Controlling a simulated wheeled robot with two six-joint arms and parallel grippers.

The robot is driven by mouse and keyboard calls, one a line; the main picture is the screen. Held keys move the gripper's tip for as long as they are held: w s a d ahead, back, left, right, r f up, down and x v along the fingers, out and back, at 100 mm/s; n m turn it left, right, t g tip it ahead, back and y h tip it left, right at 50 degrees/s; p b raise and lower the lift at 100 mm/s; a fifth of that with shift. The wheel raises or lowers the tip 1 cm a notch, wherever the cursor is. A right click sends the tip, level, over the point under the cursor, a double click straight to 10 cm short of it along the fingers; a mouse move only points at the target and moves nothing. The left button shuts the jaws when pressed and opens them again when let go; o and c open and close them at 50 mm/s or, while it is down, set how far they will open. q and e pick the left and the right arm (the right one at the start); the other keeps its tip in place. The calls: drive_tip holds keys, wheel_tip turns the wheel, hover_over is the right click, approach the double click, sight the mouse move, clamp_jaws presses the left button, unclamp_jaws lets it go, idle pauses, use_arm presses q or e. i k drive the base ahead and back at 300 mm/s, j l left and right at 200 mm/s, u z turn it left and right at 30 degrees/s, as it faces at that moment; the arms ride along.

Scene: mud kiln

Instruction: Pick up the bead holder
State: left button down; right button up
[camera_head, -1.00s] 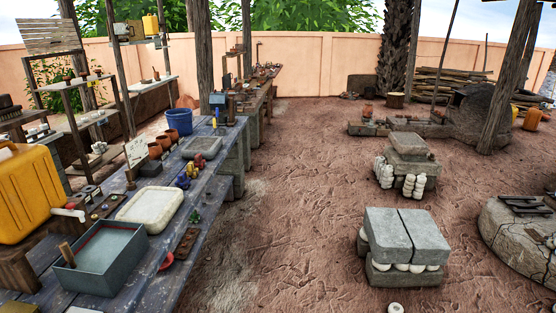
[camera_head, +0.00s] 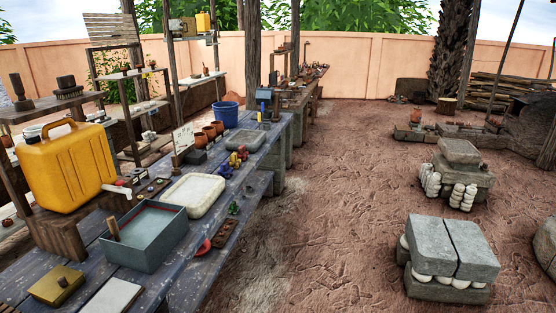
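No object in view is plainly the bead holder. A small dark brown slab (camera_head: 226,234) with a row of small marks lies near the right edge of the long blue-grey table (camera_head: 194,264); it may be the bead holder, but it is too small to tell. A dark flat board (camera_head: 153,188) with small round pieces lies behind the grey box and could also be it. Small coloured pieces (camera_head: 237,158) stand in a group farther along the table. Neither of my grippers is in view.
A grey open box (camera_head: 146,252), a white tray (camera_head: 193,196) and a red piece (camera_head: 203,247) lie near the slab. A yellow jerrycan (camera_head: 67,170) stands at the left. Open earth floor (camera_head: 325,215) lies right of the table, before stacked stone blocks (camera_head: 450,248).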

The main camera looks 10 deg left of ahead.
sight(225, 170)
drive_tip(key=u, duration=1.25)
drive_tip(key=i+l, duration=0.6)
drive_tip(key=l, duration=0.15)
drive_tip(key=i+l, duration=0.65)
drive_tip(key=l, duration=0.15)
